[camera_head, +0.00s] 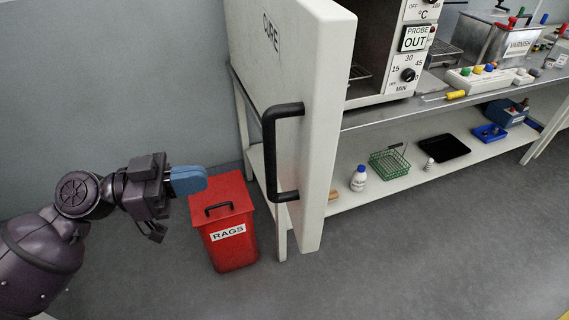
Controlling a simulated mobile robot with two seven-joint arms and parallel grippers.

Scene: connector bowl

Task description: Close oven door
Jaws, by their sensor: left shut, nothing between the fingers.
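The white oven door (327,130) stands open in the middle of the head view, swung out toward me. Its black bar handle (268,150) runs down the near part of its left face, which is marked CURE. The oven body (374,45) sits behind it to the right, with a knob panel and part of its dark opening showing. My left gripper (203,180) has blue fingers that are shut and empty. It is left of the handle, apart from the door, and appears in front of the red bin. My right gripper is not in view.
A red bin (229,250) labelled RAGS stands on the floor between my left gripper and the bench. The bench's lower shelf (400,187) holds a white bottle (358,178), a green basket (389,163) and a black tray (444,148). The floor at front right is clear.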

